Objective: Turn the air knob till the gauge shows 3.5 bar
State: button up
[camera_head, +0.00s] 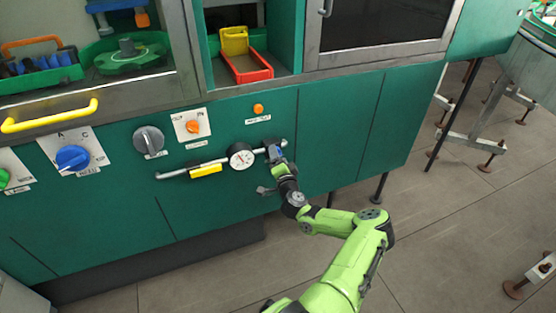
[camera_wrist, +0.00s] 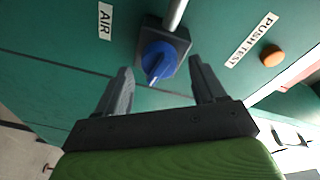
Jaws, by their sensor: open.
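The blue air knob (camera_wrist: 158,62) sits on a dark square block at the end of a grey pipe, beside the "AIR" label (camera_wrist: 105,20) in the wrist view. In the head view the knob (camera_head: 280,154) is partly hidden by my gripper. The round white gauge (camera_head: 241,156) is on the same pipe to the left of the knob; its needle is too small to read. My gripper (camera_wrist: 163,82) is open and empty, with one finger on each side just short of the knob. It also shows in the head view (camera_head: 277,166), in front of the knob.
A yellow part (camera_head: 206,169) hangs on the pipe. An orange button (camera_head: 258,109), an orange knob (camera_head: 193,127), a grey knob (camera_head: 148,140) and a blue knob (camera_head: 72,158) are on the green panel. A yellow handle (camera_head: 50,116) juts out at left.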

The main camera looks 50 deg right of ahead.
jog(key=shift+w+d, duration=0.2)
jog(key=shift+w, duration=0.05)
jog(key=shift+c, duration=0.4)
jog(key=c, duration=1)
jog(key=shift+o, duration=0.2)
